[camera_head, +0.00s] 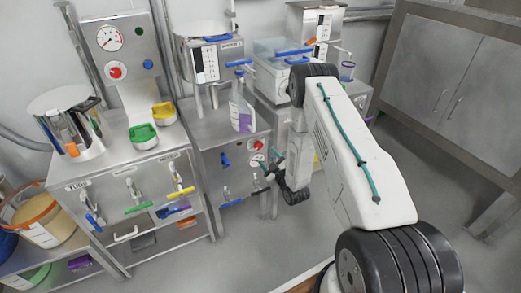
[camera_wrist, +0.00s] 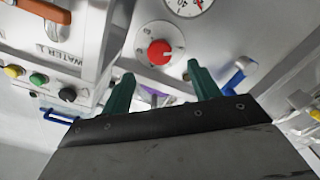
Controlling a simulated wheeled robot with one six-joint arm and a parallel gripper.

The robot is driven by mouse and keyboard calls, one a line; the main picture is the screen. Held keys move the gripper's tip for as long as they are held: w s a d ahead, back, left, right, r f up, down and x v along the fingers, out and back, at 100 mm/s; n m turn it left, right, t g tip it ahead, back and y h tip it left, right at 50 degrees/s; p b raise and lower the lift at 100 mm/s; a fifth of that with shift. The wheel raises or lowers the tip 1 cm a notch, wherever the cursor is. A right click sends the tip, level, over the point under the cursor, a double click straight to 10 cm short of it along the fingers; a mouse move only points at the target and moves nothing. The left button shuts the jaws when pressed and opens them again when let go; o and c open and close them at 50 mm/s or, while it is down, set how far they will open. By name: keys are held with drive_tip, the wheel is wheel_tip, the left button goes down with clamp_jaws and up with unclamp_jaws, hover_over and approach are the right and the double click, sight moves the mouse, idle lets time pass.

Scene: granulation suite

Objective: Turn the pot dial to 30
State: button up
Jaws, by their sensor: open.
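A round red dial (camera_wrist: 159,52) on a pale face with scale marks sits on a grey panel in the wrist view. I cannot read its setting. It also shows small on the front of the middle cabinet (camera_head: 258,145) in the head view. No label naming it as the pot dial is legible. My gripper (camera_wrist: 163,84) is open, with its two green fingers apart and nothing between them. The dial appears beyond the fingertips and between them, apart from them. In the head view my gripper (camera_head: 268,168) is in front of that cabinet, partly hidden by my arm.
A gauge (camera_wrist: 188,5) sits beside the dial. A blue handle (camera_wrist: 236,75) is close to the right finger. A box marked WATER (camera_wrist: 65,60), with several coloured buttons, is at left. Open floor (camera_head: 255,240) lies in front.

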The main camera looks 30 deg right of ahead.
sight(259, 147)
drive_tip(key=w, duration=0.7)
drive_tip(key=shift+w+r, duration=0.1)
drive_tip(key=shift+w, duration=0.3)
drive_tip(key=shift+c, duration=0.3)
drive_tip(key=c, duration=0.9)
